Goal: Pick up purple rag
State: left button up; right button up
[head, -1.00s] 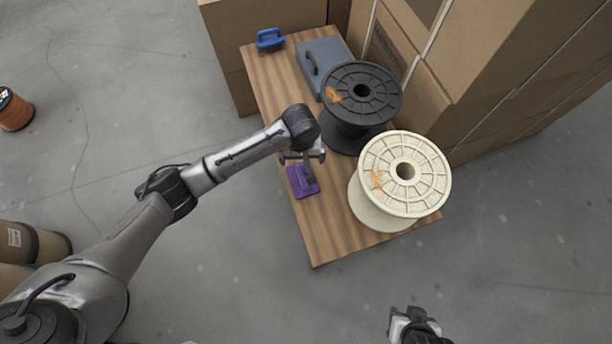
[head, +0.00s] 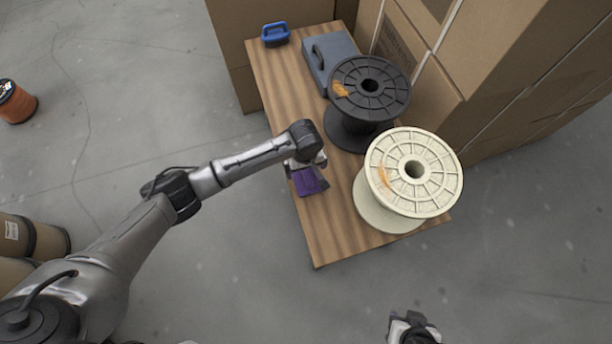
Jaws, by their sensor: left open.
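The purple rag (head: 310,182) lies on the wooden table (head: 329,232), near its left edge. My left gripper (head: 306,167) is over the far part of the rag, pointing down, and is open. The arm's end and the gripper hide part of the rag. I cannot tell whether the fingers touch it. My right gripper (head: 411,322) shows at the bottom edge, away from the table, and its fingers are not clear.
A cream spool (head: 426,158) and a black spool (head: 385,92) stand right of the rag. A grey box (head: 335,55) and a blue handled object (head: 275,34) sit farther back. Cardboard boxes (head: 480,80) border the table. The near table corner is bare.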

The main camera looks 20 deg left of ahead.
aim_at(306, 172)
pick_arm(q)
jog(key=shift+w+f+b, duration=0.2)
jog(key=shift+f+b, duration=1.5)
jog(key=shift+f, duration=0.95)
jog(key=shift+c, duration=0.4)
jog(key=c, duration=0.6)
jog(key=shift+o, duration=0.2)
notch_tip(306, 172, up, 9)
jog(key=p, duration=0.4)
jog(key=shift+p, duration=0.3)
jog(key=shift+r, duration=0.55)
